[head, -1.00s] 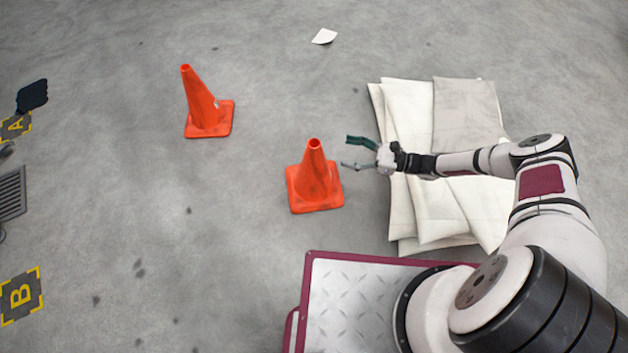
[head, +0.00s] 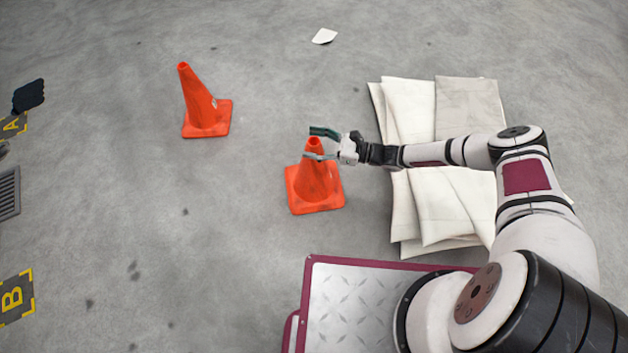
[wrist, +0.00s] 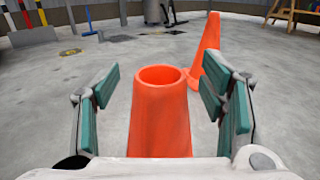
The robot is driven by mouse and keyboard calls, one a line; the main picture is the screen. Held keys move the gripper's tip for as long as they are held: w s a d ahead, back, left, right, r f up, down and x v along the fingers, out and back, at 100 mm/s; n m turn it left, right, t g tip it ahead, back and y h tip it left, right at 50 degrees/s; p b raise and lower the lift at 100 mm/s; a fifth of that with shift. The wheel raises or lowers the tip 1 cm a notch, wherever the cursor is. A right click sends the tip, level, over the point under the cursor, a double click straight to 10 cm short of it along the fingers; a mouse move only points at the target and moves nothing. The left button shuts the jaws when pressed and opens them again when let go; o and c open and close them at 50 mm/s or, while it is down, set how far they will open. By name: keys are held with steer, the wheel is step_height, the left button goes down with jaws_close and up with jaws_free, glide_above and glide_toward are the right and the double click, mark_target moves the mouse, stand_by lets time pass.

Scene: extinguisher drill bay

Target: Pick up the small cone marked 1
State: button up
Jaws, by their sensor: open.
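Two orange cones stand upright on the floor. The nearer cone (head: 317,184) is in the middle of the head view, and its open top (wrist: 160,90) shows large in the wrist view. The farther cone (head: 203,106) is up and left in the head view, and it also shows behind the nearer one in the wrist view (wrist: 208,50). No number is readable on either cone. My gripper (head: 318,144) is open around the upper part of the nearer cone, with its green-padded fingers on either side. I see gaps between the fingers and the cone.
Stacked white and grey padded sheets (head: 432,215) lie under my arm at the right. A white paper scrap (head: 324,36) lies at the back. Floor markers A (head: 13,125) and B (head: 14,297) and a dark grate (head: 8,192) are at the left. The floor around the cones is clear.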

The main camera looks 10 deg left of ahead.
jaws_close()
steer(key=shift+r, duration=0.1)
